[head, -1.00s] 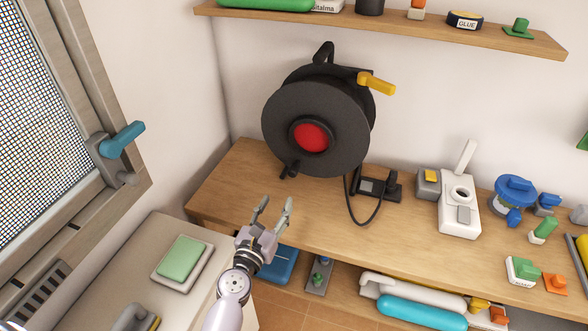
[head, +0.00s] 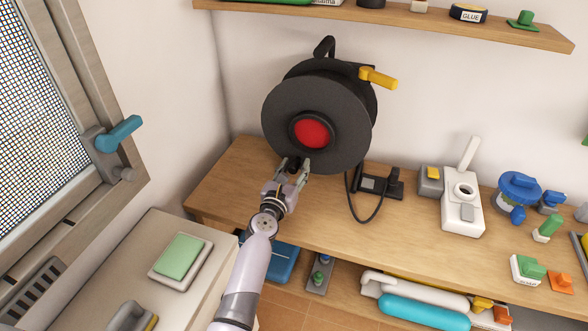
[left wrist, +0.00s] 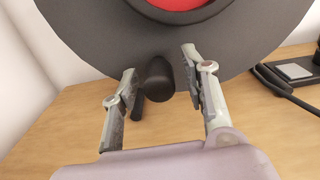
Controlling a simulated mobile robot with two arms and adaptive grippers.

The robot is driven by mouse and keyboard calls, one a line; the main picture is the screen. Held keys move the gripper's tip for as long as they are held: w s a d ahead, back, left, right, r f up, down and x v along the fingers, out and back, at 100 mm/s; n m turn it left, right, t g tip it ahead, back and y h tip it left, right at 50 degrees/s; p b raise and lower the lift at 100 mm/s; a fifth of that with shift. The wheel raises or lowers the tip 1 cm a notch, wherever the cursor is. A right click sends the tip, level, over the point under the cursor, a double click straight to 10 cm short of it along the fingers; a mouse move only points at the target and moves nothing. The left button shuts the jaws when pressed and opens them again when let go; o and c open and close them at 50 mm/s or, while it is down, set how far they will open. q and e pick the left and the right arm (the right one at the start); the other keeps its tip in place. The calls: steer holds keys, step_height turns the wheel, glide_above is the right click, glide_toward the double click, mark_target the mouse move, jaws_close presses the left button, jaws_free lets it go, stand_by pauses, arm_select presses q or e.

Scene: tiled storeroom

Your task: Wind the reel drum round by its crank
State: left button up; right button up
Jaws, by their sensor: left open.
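The reel drum (head: 345,110) is a large black disc with a red centre, standing on the wooden bench. The crank's dark rounded knob (left wrist: 158,76) sits low on the drum's face; in the head view the gripper mostly hides it. My left gripper (head: 293,170) is at the drum's lower edge. In the left wrist view its fingers (left wrist: 158,66) are open, one on each side of the knob, with gaps visible. A yellow lever (head: 378,78) sticks out at the drum's upper right. My right gripper is not in view.
A black cable (head: 364,218) hangs by the black plug block (head: 380,184) right of the drum. A white device (head: 462,205) stands further right. A shelf (head: 420,24) runs above. A window with a blue handle (head: 120,134) is on the left.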

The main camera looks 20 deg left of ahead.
arm_select(q)
steer(key=shift+c, duration=0.2)
jaws_close()
stand_by(0.3)
stand_by(0.3)
